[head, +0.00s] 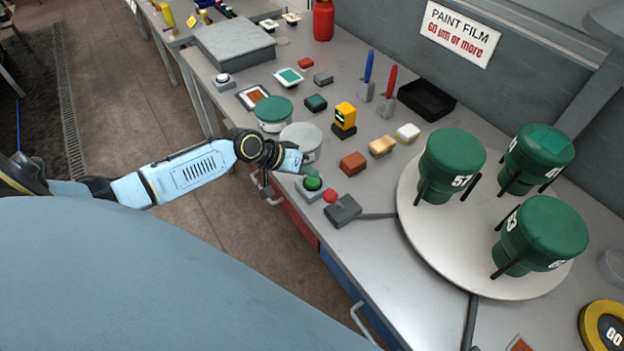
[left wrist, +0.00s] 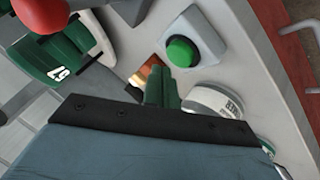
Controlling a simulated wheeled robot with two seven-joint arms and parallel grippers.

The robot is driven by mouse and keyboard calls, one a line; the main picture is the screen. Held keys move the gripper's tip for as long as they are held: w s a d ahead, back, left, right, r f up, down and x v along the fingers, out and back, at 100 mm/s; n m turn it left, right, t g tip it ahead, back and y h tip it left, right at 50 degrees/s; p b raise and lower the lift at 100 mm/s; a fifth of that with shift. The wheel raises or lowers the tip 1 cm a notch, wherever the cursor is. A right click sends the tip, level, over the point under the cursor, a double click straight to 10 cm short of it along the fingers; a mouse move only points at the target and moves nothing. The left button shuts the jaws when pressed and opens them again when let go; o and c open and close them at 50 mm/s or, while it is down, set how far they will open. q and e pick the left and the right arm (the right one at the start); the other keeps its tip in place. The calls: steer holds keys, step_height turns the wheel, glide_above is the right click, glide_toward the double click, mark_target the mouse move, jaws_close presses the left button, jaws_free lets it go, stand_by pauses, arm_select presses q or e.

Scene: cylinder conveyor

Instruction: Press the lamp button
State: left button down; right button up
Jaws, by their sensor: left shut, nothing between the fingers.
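A domed green push button (head: 313,184) sits on a light grey box near the front edge of the bench. It also shows in the left wrist view (left wrist: 181,52), upright and uncovered. A white round button (head: 222,78) on a grey base stands farther back. No label shows which one is the lamp button. My left gripper (head: 310,171) is over the bench edge, just behind the green button in the head view. Its closed green fingertips show in the left wrist view (left wrist: 162,87), empty and apart from the button. My right gripper is out of view.
A red knob (head: 330,196) on a dark grey base stands right of the green button. A turntable (head: 420,225) carries green-lidded pots. Grey (head: 301,136) and green (head: 273,109) lidded tins and a brown block (head: 352,163) stand near my gripper.

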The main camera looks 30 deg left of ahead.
mark_target(308, 182)
arm_select(q)
step_height(308, 182, up, 6)
steer(key=p, duration=0.5)
stand_by(1.6)
